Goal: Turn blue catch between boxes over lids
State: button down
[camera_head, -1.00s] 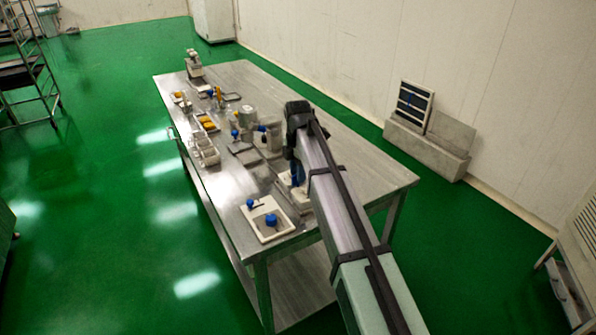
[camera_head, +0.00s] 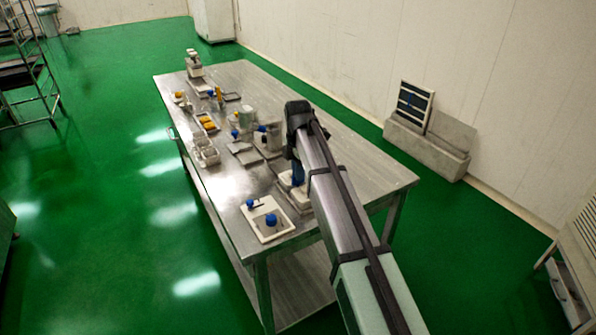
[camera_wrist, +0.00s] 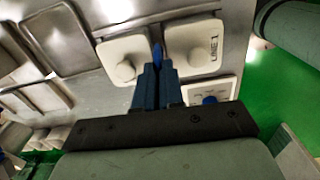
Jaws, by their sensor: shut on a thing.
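Two white lidded boxes stand side by side in the wrist view. The left box (camera_wrist: 112,62) has a round white knob, and the right box (camera_wrist: 190,42) bears "LINE 1" lettering. The blue catch (camera_wrist: 157,50) shows as a narrow upright piece in the gap between them. My gripper (camera_wrist: 157,68), with blue fingers, is shut on the catch, and the fingers hide most of it. In the head view, my gripper (camera_head: 297,173) is down at the boxes, and my arm covers much of them.
A white panel with blue knobs (camera_head: 266,218) lies at the table's near end, close to the boxes. Beyond are a small machine (camera_head: 268,140), metal trays (camera_head: 243,153) and white containers (camera_head: 206,156). The right side of the table (camera_head: 350,165) is bare.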

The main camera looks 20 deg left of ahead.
jog(key=m, duration=0.8)
jog(key=shift+m, duration=0.4)
jog(key=m, duration=0.4)
jog(key=shift+m, duration=2.3)
jog(key=c, duration=1.2)
grip_release()
jog(key=shift+c, duration=0.2)
